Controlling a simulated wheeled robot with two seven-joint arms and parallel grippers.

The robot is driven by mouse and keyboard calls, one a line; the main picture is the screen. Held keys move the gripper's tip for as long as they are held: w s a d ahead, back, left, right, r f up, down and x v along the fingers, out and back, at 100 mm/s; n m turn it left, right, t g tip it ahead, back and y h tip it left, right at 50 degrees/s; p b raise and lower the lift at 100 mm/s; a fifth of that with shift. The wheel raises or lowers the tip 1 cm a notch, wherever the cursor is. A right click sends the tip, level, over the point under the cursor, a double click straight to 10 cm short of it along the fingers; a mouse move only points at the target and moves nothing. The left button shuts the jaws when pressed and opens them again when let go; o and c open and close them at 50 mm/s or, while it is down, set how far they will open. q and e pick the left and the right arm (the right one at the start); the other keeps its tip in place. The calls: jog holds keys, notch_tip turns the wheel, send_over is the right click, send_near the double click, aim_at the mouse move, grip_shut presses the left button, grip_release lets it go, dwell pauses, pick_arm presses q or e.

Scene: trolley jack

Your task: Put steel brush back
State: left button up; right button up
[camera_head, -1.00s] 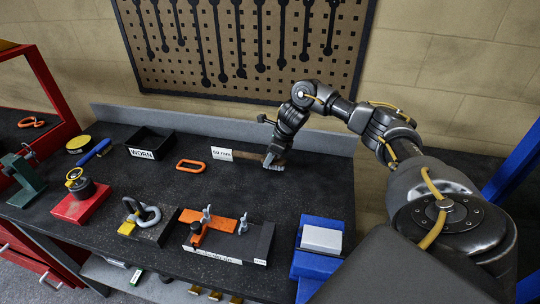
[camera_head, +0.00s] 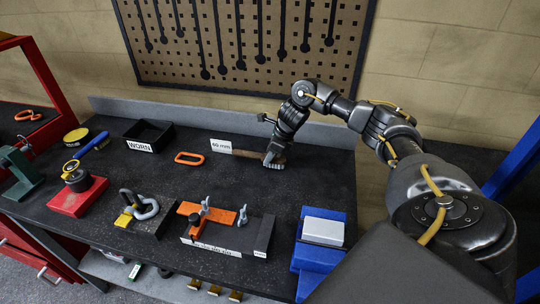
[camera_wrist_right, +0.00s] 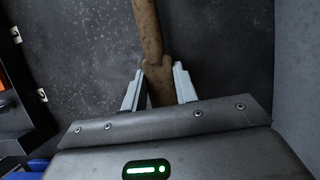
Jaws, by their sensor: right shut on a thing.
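The steel brush has a brown wooden handle (camera_head: 246,153) that lies low over the back of the dark bench, in the head view. My right gripper (camera_head: 272,162) is shut on it at the right end of the visible handle. In the right wrist view the brown handle (camera_wrist_right: 149,35) runs between the two pale fingers of my right gripper (camera_wrist_right: 158,90). The bristles cannot be made out. I cannot tell whether the brush touches the bench. My left gripper is not in view.
A "60 mm" label (camera_head: 221,146) stands by the handle's left end. A blue block (camera_head: 310,257) and an orange clamp (camera_head: 222,214) are in front. The bench between is clear.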

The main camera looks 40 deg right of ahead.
jog(key=shift+f, duration=0.3)
jog(key=o, duration=1.1)
jog(key=shift+o, duration=0.2)
jog(key=shift+s+d+r+b, duration=0.1)
jog(key=shift+d+r+b, duration=0.05)
jog(key=shift+r+b, duration=0.3)
jog(key=v, duration=0.5)
jog(key=shift+b, duration=0.4)
jog(key=p+v, duration=0.1)
jog(key=v, duration=0.4)
jog(key=shift+f, duration=0.1)
